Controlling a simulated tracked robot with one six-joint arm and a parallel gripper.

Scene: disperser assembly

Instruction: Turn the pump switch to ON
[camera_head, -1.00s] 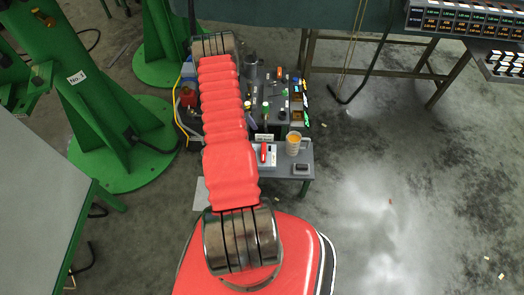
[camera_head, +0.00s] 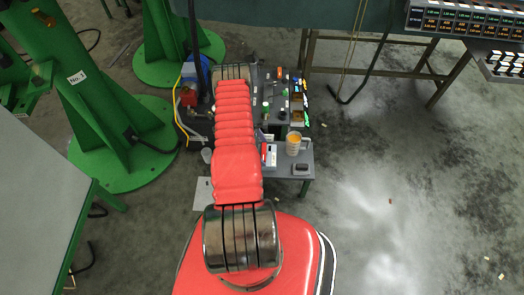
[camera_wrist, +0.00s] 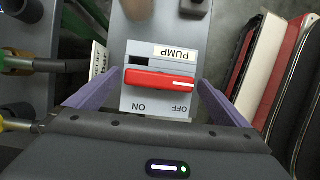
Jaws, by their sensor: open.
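The pump switch is a light grey box with a PUMP label (camera_wrist: 175,53), upside down in the wrist view. Its red handle (camera_wrist: 160,80) lies crosswise, with its white mark at the right end, on the side of the OFF lettering. The ON lettering is on the left. My gripper (camera_wrist: 160,76) is open, with one purple finger on each side of the handle. I cannot tell whether either finger touches it. In the head view the switch box (camera_head: 271,156) is partly hidden by my arm, and my gripper is hidden.
The switch stands on a small grey table (camera_head: 295,175) with a beaker of orange contents (camera_head: 293,145) and a small dark object (camera_head: 301,168) to its right. Bottles and small parts crowd the bench behind. Green stands (camera_head: 115,120) are at left. Open floor lies at right.

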